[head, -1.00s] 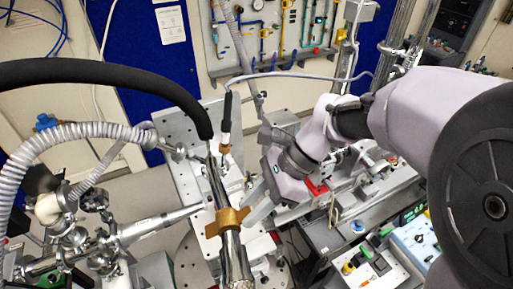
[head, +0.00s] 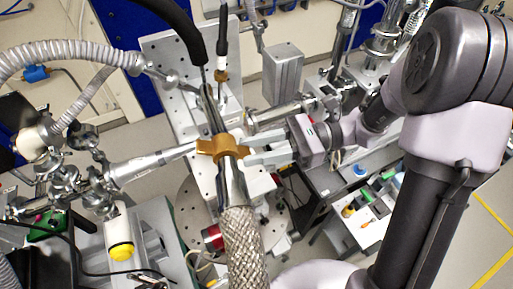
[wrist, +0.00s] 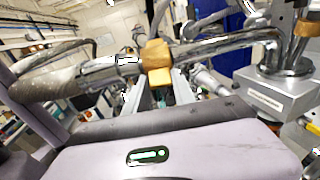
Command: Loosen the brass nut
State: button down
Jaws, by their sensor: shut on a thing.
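The brass nut (head: 222,147), with lugs sticking out to its sides, sits around a shiny metal pipe in the middle of the head view. Below it the pipe runs into a braided hose (head: 243,245). My gripper (head: 252,151) reaches in from the right, its pale fingers shut on the nut's right-hand lug. In the wrist view the nut (wrist: 156,57) is straight ahead, one lug pointing toward me between the fingertips (wrist: 160,82). The exact finger contact is small and partly hidden there.
A black insulated hose (head: 186,22) arches above the pipe. Valves and a tapered steel tube (head: 150,165) stand close on the left. A grey metal block (head: 283,70) and more beamline parts stand behind my gripper. A bench with coloured items (head: 365,205) is at the right.

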jog(key=shift+s+a+f+g+y+b, duration=0.15)
jog(key=shift+f+g+y+b, duration=0.15)
jog(key=shift+f+y+b, duration=0.4)
jog(key=shift+r+y, duration=0.15)
jog(key=shift+y, duration=0.25)
jog(key=c, duration=1)
grip_release()
jog(key=shift+a, duration=0.1)
jog(key=shift+c, duration=0.2)
jog(key=v, duration=1.7)
jog(key=shift+d+p, duration=0.25)
jog(key=shift+p, duration=0.15)
jog(key=shift+r, duration=0.1)
